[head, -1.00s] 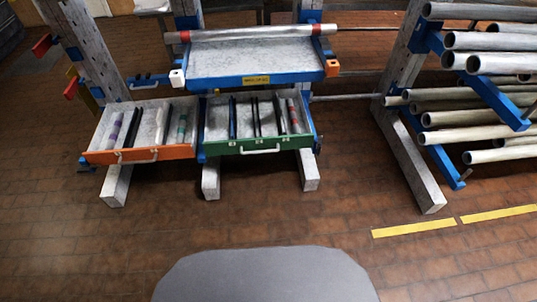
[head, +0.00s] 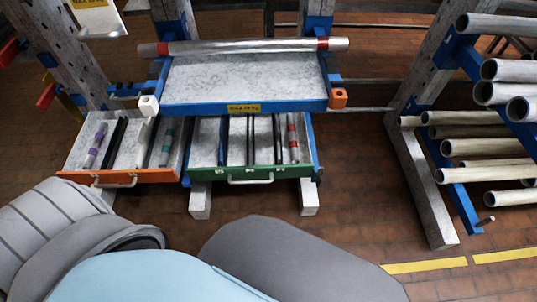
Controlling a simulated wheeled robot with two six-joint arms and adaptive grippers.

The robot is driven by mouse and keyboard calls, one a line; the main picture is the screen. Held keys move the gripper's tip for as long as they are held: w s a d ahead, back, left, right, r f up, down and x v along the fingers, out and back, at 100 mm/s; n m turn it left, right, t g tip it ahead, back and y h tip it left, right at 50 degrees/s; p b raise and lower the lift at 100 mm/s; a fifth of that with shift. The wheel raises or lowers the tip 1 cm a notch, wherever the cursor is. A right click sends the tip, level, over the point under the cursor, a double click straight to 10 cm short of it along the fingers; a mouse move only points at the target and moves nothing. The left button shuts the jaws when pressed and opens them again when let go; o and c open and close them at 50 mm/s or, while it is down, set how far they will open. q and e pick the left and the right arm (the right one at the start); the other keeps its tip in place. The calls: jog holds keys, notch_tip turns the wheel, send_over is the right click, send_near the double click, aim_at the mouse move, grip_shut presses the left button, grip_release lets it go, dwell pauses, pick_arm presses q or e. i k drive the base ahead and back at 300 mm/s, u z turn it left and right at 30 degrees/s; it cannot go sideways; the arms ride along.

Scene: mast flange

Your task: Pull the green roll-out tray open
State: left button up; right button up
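The green roll-out tray (head: 215,174) sits under the blue-edged shelf, right of the orange tray. It stands out from under the shelf, so part of its inside shows, with dark bars and a grey-and-red banded rod (head: 293,140) in it. Its back part is hidden beneath the shelf. A pale handle (head: 250,181) is on the middle of its green front. Neither of my grippers shows; only parts of my own body fill the lower left and bottom of the head view. Nothing is seen touching the handle.
The orange tray (head: 75,176) also stands out, with several rods inside. The blue-edged shelf (head: 215,85) carries a long pipe (head: 240,46). A pipe rack (head: 400,150) stands at right. The brown floor between the trays and rack is open.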

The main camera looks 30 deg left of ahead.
aim_at(251, 153)
jog(key=u, duration=0.45)
jog(key=i, duration=0.85)
jog(key=u, duration=0.65)
